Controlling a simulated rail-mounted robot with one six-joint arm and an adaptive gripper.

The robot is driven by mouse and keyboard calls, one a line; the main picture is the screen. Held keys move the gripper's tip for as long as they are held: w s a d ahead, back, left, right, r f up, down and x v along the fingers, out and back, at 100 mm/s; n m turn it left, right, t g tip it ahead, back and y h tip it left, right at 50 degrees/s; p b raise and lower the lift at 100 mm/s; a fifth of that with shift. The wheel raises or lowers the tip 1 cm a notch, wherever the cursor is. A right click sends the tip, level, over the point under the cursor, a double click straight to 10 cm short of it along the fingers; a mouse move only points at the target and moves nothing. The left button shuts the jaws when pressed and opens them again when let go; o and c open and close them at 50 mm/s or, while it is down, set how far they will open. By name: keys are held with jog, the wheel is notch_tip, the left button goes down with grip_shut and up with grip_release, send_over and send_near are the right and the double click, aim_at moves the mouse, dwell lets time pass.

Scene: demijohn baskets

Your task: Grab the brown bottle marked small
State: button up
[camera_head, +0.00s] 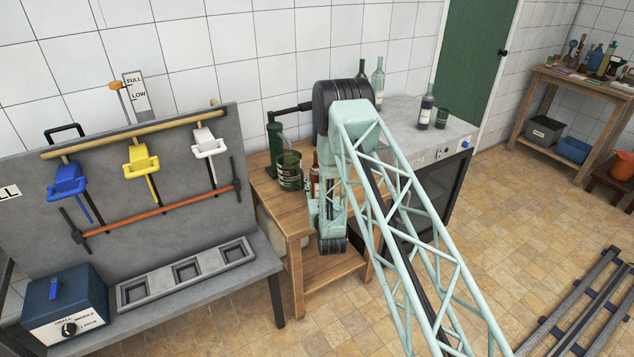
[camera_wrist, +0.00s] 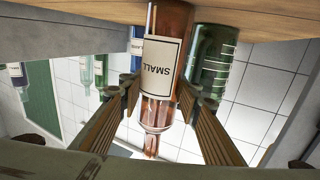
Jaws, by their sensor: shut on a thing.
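The brown bottle (camera_wrist: 168,22) has a pale label reading SMALL and fills the middle of the wrist view, which looks upside down. It stands between the two fingers of my gripper (camera_wrist: 160,90), which are shut on it, one on each side. In the head view a narrow strip of the brown bottle (camera_head: 314,184) shows on the wooden table, beside my arm. My arm hides the rest of the bottle and most of my gripper there.
A green graduated jar (camera_head: 289,171) stands close to the bottle on the wooden table (camera_head: 272,200); it also shows in the wrist view (camera_wrist: 213,62). Other bottles (camera_head: 377,82) and a dark bottle (camera_head: 426,108) stand on the grey cabinet. A tool bench (camera_head: 150,235) is at left.

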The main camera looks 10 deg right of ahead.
jog(key=shift+r, duration=0.2)
jog(key=s+d+r, duration=0.2)
jog(key=s, duration=0.5)
jog(key=s+d+r+p, duration=0.1)
jog(key=s+d+r, duration=0.1)
jog(key=s, duration=0.6)
jog(key=shift+d+r, duration=0.3)
jog(key=shift+d, duration=0.55)
